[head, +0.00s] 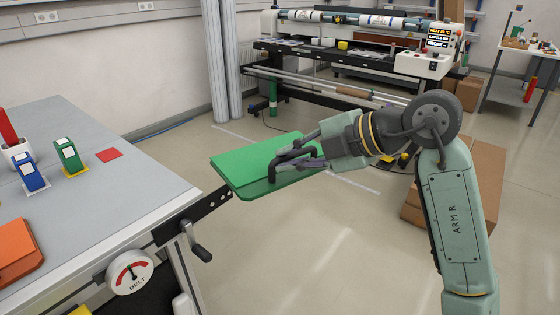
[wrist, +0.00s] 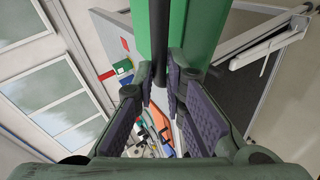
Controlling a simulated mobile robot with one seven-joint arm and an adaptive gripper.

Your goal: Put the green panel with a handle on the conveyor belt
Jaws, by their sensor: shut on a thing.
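The green panel (head: 243,160) hangs in the air in the middle of the head view, roughly flat. My gripper (head: 299,158) is shut on its dark handle (head: 272,170). In the wrist view the panel (wrist: 197,30) fills the top middle, with the dark bar of the handle (wrist: 160,35) between the fingers. A grey flat surface (head: 105,205) at the left has a dial marked BELT (head: 130,273) on its front side; it looks like the conveyor belt. The panel is just right of its edge, apart from it.
Cardboard boxes (head: 488,185) stand behind my arm. The surface's right part is clear.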

